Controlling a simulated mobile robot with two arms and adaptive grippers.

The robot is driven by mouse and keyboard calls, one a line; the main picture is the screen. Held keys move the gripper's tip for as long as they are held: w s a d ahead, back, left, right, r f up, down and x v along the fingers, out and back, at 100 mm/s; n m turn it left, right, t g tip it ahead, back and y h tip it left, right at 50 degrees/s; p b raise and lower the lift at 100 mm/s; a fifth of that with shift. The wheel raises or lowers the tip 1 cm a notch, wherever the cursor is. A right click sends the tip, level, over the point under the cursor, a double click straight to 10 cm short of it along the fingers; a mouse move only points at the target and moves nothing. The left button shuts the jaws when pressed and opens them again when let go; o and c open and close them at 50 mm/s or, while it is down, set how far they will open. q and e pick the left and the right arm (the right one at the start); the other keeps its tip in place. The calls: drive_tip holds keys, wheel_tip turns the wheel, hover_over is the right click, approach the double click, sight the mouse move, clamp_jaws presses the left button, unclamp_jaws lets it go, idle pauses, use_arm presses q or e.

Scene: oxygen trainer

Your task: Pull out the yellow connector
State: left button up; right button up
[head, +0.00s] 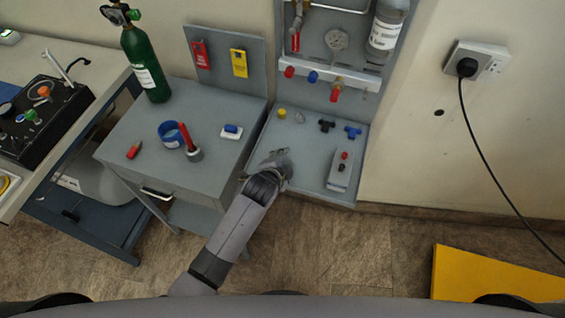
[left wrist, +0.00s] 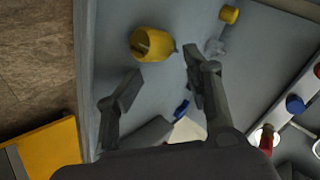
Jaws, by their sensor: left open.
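In the left wrist view a larger yellow piece (left wrist: 152,44) with a hollow end and something inside it sits just beyond my fingertips. A smaller yellow cylinder (left wrist: 229,14) is at the upper edge. The head view shows one small yellow piece (head: 282,113) on the grey panel; the larger one appears hidden by my gripper there. I cannot tell which is the yellow connector. My left gripper (head: 281,161) is over the panel's near-left part; its fingers (left wrist: 160,88) are apart with nothing between them. My right gripper is not in view.
On the grey panel (head: 313,180) are a black tee (head: 326,125), a blue tee (head: 352,131) and a grey block (head: 340,171). A grey cabinet (head: 120,145) stands at left with loose parts and a green cylinder (head: 145,62). A yellow slab (head: 490,278) lies at lower right.

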use_arm(q)
drive_tip(key=v, duration=1.2)
drive_tip(key=shift+f, duration=0.1)
idle(0.4)
